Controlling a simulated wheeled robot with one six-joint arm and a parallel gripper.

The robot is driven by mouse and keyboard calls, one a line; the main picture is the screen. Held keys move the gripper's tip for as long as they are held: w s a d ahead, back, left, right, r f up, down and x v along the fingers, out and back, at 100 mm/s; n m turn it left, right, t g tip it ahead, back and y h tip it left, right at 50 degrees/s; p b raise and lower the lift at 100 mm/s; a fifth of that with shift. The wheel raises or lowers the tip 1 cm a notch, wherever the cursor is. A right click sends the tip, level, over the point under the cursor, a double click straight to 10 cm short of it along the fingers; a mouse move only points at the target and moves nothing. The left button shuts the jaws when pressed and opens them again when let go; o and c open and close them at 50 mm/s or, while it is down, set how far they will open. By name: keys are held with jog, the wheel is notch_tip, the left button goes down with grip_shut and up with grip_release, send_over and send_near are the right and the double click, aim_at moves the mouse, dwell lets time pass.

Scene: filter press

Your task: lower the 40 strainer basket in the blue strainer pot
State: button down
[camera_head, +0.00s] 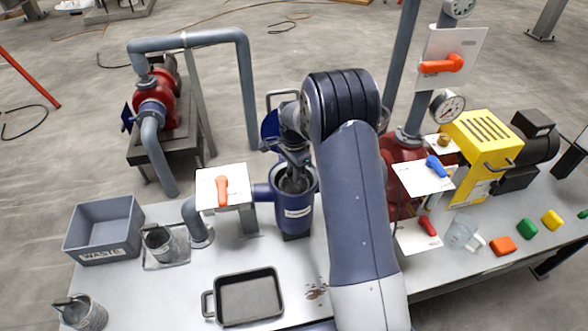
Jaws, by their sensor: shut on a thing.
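The blue strainer pot (298,219) stands on the table left of my arm, with a white label on its front. Its mouth is open at the top. My gripper (297,160) is right over the mouth, pointing down, and is shut on a grey strainer basket (292,184). The basket shows inside the pot's rim; its lower part is hidden by the pot wall. I cannot read a number on it or tell whether it rests on the bottom. A blue lid (269,130) stands raised behind the pot, partly hidden by my wrist.
A second basket (160,243) stands on a small tray beside the grey WASTE bin (104,232). Another basket (85,314) is at the front left. A white plate with an orange lever (222,190) is close left of the pot. A black pan (249,297) lies in front.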

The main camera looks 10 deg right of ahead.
jog(key=shift+f+b, duration=1.15)
jog(key=shift+f, duration=0.75)
jog(key=c, duration=1.3)
grip_release()
jog(key=shift+r, duration=0.1)
jog(key=shift+r+p, duration=2.95)
jog(key=shift+r, duration=2)
jog(key=shift+f, duration=0.15)
